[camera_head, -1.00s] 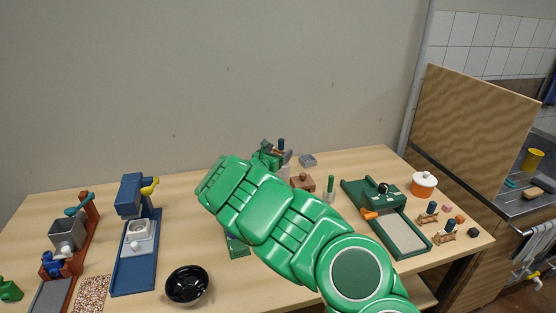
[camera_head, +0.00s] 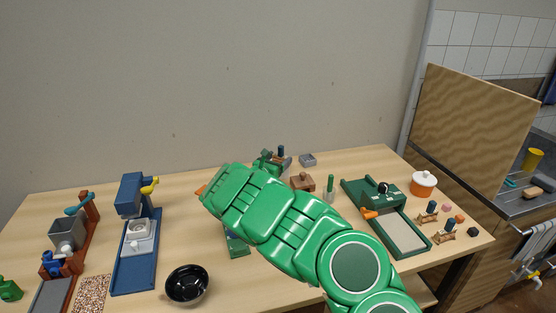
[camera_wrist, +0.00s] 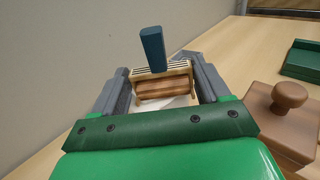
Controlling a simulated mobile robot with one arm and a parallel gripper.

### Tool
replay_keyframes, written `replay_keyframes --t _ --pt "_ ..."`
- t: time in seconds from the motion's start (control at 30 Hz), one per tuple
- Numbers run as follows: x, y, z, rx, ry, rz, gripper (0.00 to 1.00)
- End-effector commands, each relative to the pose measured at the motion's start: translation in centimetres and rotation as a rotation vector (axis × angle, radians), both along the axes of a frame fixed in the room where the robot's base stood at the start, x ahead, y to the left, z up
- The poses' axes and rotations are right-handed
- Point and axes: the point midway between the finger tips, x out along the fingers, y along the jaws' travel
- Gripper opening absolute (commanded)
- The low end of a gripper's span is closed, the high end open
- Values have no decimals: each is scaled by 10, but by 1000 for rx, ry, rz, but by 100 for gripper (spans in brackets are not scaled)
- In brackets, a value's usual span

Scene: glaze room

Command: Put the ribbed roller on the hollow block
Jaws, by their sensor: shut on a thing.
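The ribbed roller is a brown grooved cylinder in a pale wooden frame with an upright teal handle. In the wrist view the ribbed roller (camera_wrist: 162,88) sits between the grey fingers of my gripper (camera_wrist: 161,84), which is shut on it. In the head view my gripper (camera_head: 272,161) is at the back middle of the table, and the roller's handle (camera_head: 281,151) shows above it. A grey block with a recessed top, probably the hollow block (camera_head: 308,160), stands a little to the right of my gripper. A white surface shows under the roller in the wrist view; its contact is unclear.
A brown knobbed block (camera_head: 302,182) and a green-handled tool (camera_head: 330,188) stand right of my gripper. A green press (camera_head: 372,195), an orange pot (camera_head: 423,184) and two similar rollers (camera_head: 428,214) are farther right. A black bowl (camera_head: 187,285) stands in front.

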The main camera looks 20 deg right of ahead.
Motion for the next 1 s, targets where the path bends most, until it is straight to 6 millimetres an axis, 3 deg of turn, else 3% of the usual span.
replay_keyframes --t 0.07,0.13,0.17,0.3,0.57,0.77,1.0 --pt "-1 0 -9 7 11 0 26" --pt "-1 0 -10 8 12 0 19" --pt "-1 0 -10 9 13 0 77" --pt "-1 0 -9 6 12 0 98" --pt "-1 0 -7 5 9 1 100" --pt "-1 1 7 3 7 2 100" --pt "-26 29 9 2 8 5 100"
